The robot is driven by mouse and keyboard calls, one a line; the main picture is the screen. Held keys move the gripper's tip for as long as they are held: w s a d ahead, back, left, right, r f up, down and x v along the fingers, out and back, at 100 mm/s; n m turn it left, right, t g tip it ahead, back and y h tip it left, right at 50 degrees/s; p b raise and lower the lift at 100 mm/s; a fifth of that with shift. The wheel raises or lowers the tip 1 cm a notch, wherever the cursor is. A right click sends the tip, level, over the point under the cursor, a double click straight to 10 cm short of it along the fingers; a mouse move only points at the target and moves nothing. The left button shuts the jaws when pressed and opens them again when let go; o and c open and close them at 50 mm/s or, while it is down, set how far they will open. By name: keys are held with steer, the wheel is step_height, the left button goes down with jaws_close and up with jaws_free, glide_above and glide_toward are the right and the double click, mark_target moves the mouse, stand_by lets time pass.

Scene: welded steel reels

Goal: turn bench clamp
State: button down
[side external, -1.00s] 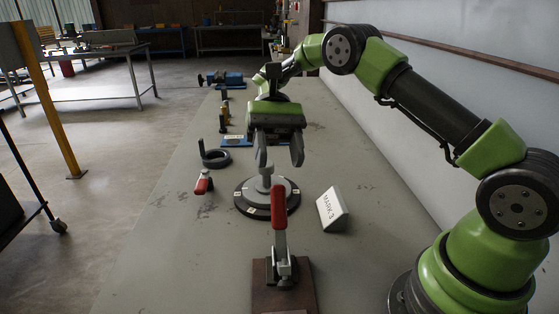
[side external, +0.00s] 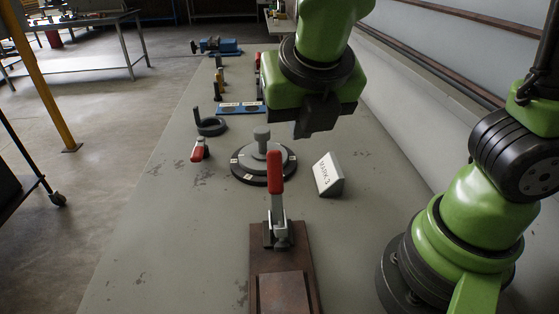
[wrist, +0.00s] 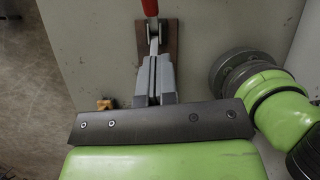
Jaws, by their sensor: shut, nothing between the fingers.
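A toggle clamp with an upright red handle (side external: 275,172) stands on a brown base plate (side external: 262,262) at the near end of the bench in the side external view. Its red handle (wrist: 150,6) and brown plate (wrist: 173,42) also show at the top of the wrist view. A dark round dial (side external: 284,174) with white marks and a grey knob (side external: 262,134) sits behind the clamp. My gripper (wrist: 154,62) is shut and empty. Its fingers overlap the clamp in the wrist view; I cannot tell the height gap.
A white sign reading "MARK 3" (side external: 328,175) stands right of the dial. A small red-handled piece (side external: 199,149) and a black ring with a peg (side external: 211,127) lie left. A blue plate (side external: 241,109) and blue vise (side external: 218,46) are farther back. The bench's left side is mostly clear.

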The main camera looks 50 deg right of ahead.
steer(key=n, duration=0.1)
glide_toward(278, 159)
step_height(278, 159, down, 5)
steer(key=s, duration=0.2)
steer(key=w+f, duration=0.2)
steer(key=shift+w+d+y, duration=0.15)
steer(key=shift+w+y, duration=0.15)
steer(key=shift+w, duration=0.05)
steer(key=shift+w+d+f+t, duration=0.2)
steer(key=shift+w+f+t, duration=0.1)
steer(key=shift+w+d+f, duration=0.7)
steer(key=shift+w+d, duration=0.3)
steer(key=shift+r, duration=0.1)
